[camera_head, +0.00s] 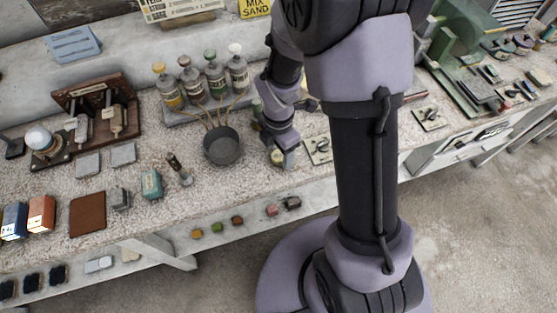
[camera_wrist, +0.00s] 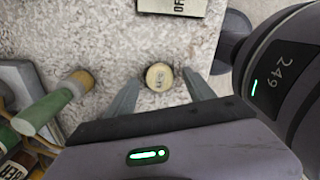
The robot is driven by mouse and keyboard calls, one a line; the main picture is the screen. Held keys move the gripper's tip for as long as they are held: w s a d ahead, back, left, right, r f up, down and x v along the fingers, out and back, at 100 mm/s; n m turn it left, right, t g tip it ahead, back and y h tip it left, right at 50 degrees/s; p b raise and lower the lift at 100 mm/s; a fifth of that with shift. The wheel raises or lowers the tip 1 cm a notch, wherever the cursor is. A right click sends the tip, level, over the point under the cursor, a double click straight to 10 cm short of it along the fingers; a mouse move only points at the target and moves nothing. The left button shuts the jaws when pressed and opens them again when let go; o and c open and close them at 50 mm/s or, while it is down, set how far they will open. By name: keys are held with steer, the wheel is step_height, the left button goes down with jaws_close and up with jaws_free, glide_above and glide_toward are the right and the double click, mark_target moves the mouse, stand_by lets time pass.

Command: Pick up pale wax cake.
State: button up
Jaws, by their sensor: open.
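The pale wax cake (camera_wrist: 159,76) is a small round cream disc with dark marks on its top. In the wrist view it lies on the speckled bench top, between the tips of my gripper (camera_wrist: 161,80) as seen from above. The two grey fingers are spread apart, with a visible gap on each side of the cake. The height of the fingertips over the bench is hard to judge. In the head view a pale bit beside my gripper (camera_head: 281,148) looks like the cake (camera_head: 277,157), partly hidden by the gripper.
A dark pan (camera_head: 222,146) stands left of my gripper, with several capped bottles (camera_head: 213,76) behind it. Bench around the cake is clear.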

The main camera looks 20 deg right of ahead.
steer(key=shift+f, duration=0.25)
jaws_close()
